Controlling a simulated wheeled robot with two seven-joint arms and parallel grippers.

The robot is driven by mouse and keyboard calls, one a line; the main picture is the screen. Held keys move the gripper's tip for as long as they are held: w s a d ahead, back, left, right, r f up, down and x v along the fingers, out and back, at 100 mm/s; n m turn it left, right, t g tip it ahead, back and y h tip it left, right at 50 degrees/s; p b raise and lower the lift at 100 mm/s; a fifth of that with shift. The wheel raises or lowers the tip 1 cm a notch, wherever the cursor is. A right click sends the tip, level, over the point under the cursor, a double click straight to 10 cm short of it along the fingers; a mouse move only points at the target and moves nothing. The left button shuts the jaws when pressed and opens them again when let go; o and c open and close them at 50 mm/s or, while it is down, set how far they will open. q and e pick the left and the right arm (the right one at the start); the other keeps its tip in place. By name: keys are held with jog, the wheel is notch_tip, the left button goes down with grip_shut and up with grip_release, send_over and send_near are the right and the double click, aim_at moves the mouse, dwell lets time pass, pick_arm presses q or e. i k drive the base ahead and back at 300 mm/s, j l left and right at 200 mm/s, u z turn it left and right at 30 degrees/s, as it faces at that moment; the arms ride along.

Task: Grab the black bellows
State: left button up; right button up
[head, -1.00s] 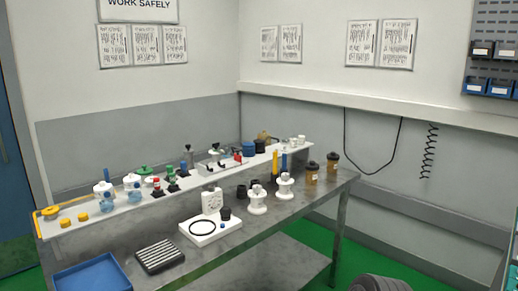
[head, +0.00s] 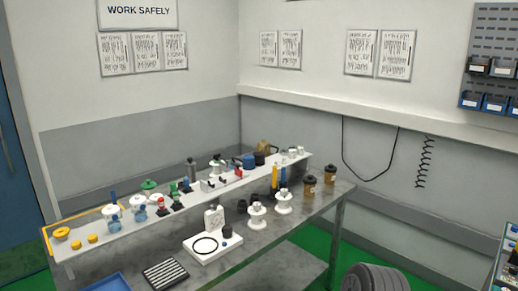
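A large dark grey-black ribbed round thing (head: 375,279) shows at the bottom edge, right of the workbench. It looks like stacked rings, and its lower part is cut off by the frame. I cannot tell whether it is the black bellows or what it rests on. Smaller black cylinders stand on the bench, one behind the white base (head: 242,206) and one on it (head: 227,231). They are too small to tell if they are ribbed. Neither of my grippers is in view.
The grey workbench (head: 290,235) carries a raised white shelf (head: 90,250) with many small parts. A striped black-and-white block (head: 165,275) and a blue tray (head: 105,287) lie at its front. Another cart (head: 508,265) stands at the right edge. Green floor (head: 318,243) shows between.

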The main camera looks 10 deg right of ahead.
aim_at(260, 156)
jog(key=i+l+z, duration=0.15)
jog(key=i+l, duration=1.3)
jog(key=l, duration=0.15)
jog(key=i+l+z, duration=0.2)
jog(key=i+l, duration=1.25)
jog(key=i+j, duration=0.05)
